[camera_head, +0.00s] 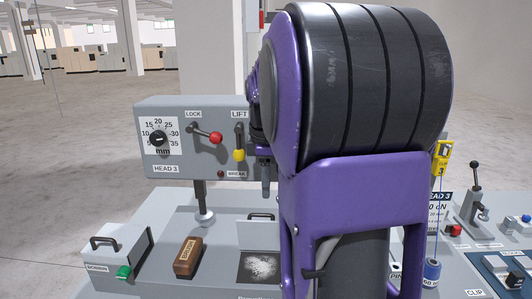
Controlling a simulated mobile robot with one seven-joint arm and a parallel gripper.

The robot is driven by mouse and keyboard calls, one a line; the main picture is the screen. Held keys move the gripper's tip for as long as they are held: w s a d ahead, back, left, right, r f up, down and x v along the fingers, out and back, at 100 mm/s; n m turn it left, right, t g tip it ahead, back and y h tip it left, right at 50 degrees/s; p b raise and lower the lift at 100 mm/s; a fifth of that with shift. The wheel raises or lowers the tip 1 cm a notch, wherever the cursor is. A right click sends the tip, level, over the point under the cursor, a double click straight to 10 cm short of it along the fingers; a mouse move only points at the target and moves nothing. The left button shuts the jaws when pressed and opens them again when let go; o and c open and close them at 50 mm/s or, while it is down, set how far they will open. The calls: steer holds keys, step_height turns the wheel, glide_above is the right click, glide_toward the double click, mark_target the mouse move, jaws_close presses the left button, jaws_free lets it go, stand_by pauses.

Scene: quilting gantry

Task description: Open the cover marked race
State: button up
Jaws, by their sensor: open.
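A light grey plate (258,236) with a black handle stands upright at the back edge of a dark square opening (245,276) in the grey bed. White fluff (262,266) lies in the opening. A label at the bottom edge below it is cut off and hard to read, seemingly starting with "Race". The plate looks like that cover, raised. My gripper (265,180) shows small and dark, pointing down above and apart from the plate, open; my purple arm hides part of it.
A brown block (188,257) lies left of the opening. A box marked BOBBIN (117,248) with a handle and green knob is further left. The HEAD 3 panel (180,160) with red and yellow levers stands behind. My arm hides the centre right.

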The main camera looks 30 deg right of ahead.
step_height(320, 180, up, 8)
steer(key=s, duration=0.1)
steer(key=shift+s+a+r, duration=0.15)
steer(key=shift+a, duration=0.3)
